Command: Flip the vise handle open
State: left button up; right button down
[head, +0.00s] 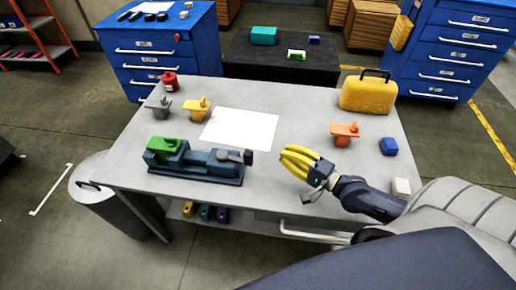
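The dark blue-teal vise (200,165) lies on the grey workbench, left of its middle. A green block (161,146) sits at its left end. A dark handle-like part (238,156) is at its right end, pointing right. My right gripper (285,158), with yellow fingers, is right of the vise, with a gap of bare bench between them in the picture. Its fingers point left towards the vise. They look close together, and I cannot tell whether they are open or shut. Nothing is visibly held. My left gripper is not in view.
A white sheet (240,129) lies behind the vise. Grey (159,106), yellow (196,108) and orange (345,133) clamp-like parts, a red can (169,82), a blue block (388,147), a white block (401,187) and a yellow case (367,96) stand around the bench (300,110).

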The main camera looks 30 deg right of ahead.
jog(key=x, duration=1)
jog(key=shift+s+a, duration=1.45)
jog(key=shift+a, duration=0.15)
